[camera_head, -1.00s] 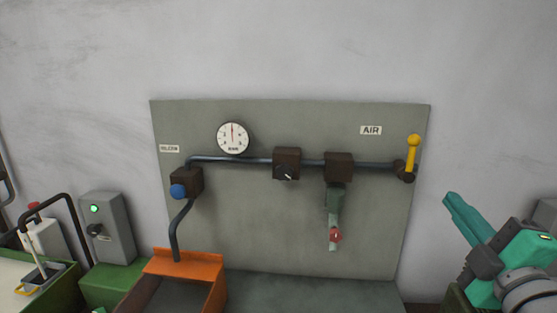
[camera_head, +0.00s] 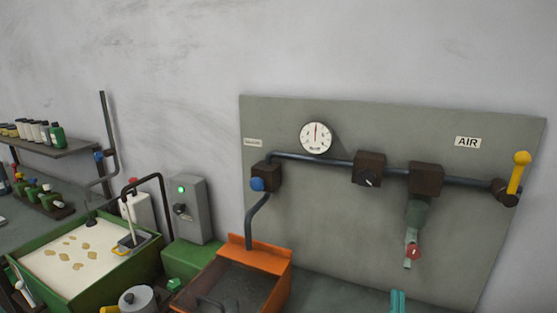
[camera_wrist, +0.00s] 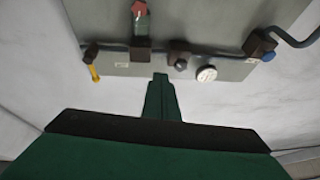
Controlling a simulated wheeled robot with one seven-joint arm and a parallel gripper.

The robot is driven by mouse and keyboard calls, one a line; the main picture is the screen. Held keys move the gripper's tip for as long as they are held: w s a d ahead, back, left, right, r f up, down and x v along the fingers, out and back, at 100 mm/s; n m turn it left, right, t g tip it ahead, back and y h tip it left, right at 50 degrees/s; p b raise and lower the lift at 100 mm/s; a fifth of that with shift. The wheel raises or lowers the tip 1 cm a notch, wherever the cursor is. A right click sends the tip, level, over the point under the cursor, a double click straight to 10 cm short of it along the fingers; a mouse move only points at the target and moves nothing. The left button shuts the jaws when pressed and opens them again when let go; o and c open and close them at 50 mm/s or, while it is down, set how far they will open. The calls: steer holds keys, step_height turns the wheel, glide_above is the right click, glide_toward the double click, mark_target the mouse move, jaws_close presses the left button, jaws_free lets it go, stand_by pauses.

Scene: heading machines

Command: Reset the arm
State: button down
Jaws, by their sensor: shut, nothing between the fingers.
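My gripper shows in the wrist view (camera_wrist: 161,78) as dark green fingers pressed together, shut and empty. It points toward the grey air panel (camera_wrist: 218,65), with clear wall around the fingers and no visible contact. In the head view only the tips of my gripper (camera_head: 398,301) show at the bottom edge, below the panel (camera_head: 330,220). The panel carries a round gauge (camera_head: 316,137), a dark pipe, brown blocks, a yellow lever (camera_head: 518,172) standing up, and a green hanging piece with a red knob (camera_head: 414,251).
An orange tray (camera_head: 268,252) stands under the panel's left side. Left of it are a grey box with a green light (camera_head: 190,208), a green-sided bin of pale material (camera_head: 95,245), a metal pot (camera_head: 137,299) and a shelf of bottles (camera_head: 55,150). The wall above is bare.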

steer(key=s+a+f+m+y, duration=0.2)
steer(key=s+a+f, duration=0.3)
steer(key=a+f, duration=0.3)
steer(key=s+a+f+m+y, duration=0.1)
steer(key=s+a+f+m, duration=0.1)
steer(key=s+a+f, duration=0.55)
steer(key=s+a+f+n+g+y, duration=0.2)
steer(key=s+a+f+n+g, duration=0.1)
steer(key=s+f, duration=0.4)
steer(key=s+a+f+n+g+y, duration=0.2)
steer(key=s+a+f+n, duration=0.3)
steer(key=s, duration=0.5)
steer(key=shift+s+a+f+g+y, duration=0.35)
steer(key=shift+f+g, duration=0.25)
steer(key=shift+f, duration=0.35)
steer(key=shift+w, duration=0.2)
steer(key=shift+s, duration=0.1)
